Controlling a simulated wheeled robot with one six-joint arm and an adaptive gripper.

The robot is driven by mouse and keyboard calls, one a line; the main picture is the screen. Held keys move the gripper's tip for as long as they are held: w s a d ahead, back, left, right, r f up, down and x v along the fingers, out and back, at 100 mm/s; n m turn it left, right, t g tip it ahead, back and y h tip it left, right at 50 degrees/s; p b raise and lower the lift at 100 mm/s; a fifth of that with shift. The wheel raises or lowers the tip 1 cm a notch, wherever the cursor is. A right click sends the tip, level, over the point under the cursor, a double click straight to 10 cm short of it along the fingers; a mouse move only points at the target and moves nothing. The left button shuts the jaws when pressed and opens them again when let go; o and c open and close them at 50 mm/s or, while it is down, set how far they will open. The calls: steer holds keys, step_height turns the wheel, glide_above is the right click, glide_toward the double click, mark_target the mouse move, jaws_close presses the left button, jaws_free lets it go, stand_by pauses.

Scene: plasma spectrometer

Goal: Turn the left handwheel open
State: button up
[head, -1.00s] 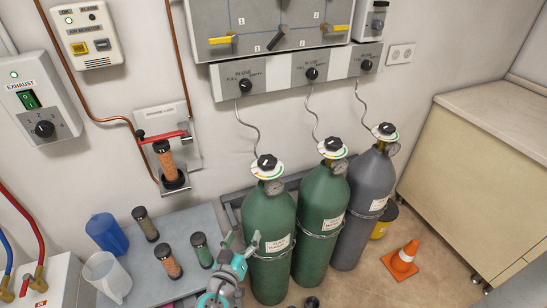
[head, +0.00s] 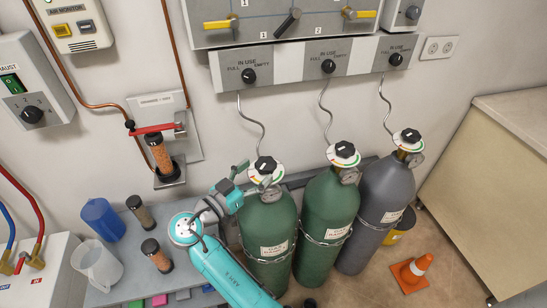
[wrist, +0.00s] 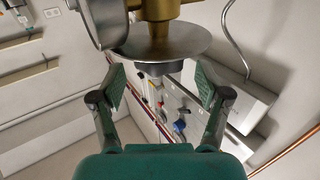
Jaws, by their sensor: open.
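The left handwheel (head: 265,165) is a black knob over a white, green and red ring, on top of the left green cylinder (head: 268,222). My gripper (head: 254,177) is at its lower left in the head view, fingers spread. In the wrist view, my open gripper (wrist: 160,86) has one finger on each side of the picture. A metal disc (wrist: 165,45) below a brass valve body (wrist: 158,10) shows between and beyond the fingertips. Part of a round gauge (wrist: 100,22) is at upper left. I cannot tell whether the fingers touch anything.
A second green cylinder (head: 325,220) and a grey cylinder (head: 375,210) stand to the right, each with its own handwheel. A wall panel (head: 290,65) with knobs is above. An orange cone (head: 412,270) stands on the floor. A low table with a blue cup (head: 103,220) is left.

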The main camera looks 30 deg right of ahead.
mark_target(273, 158)
steer(key=x, duration=0.6)
steer(key=shift+w+d, duration=0.1)
steer(key=shift+d, duration=0.25)
steer(key=shift+c, duration=0.3)
steer(key=c, duration=0.9)
